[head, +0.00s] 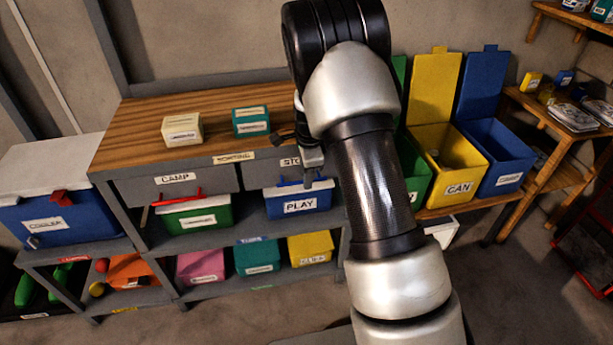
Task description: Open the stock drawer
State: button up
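The stock drawer (262,173) is a grey drawer front under the wooden top of the workbench, right of the drawer labelled CAMP (180,184). Its white label shows only the letters "STO"; my arm covers the rest. The visible part of its front looks level with the bench frame, so it appears closed. My gripper (312,180) points down in front of the drawer's right part, just right of the label. I cannot tell whether it touches the drawer or a handle. Its fingers are small and partly hidden, so their opening is unclear.
A blue PLAY box (299,202) sits on the shelf right below my gripper. A green box (196,218) stands left of it. Cream (182,129) and teal (251,122) boxes stand on the bench top. Open yellow CAN (457,186) and blue (502,180) bins stand at right.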

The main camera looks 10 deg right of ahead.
grip_shut()
dwell(0.4)
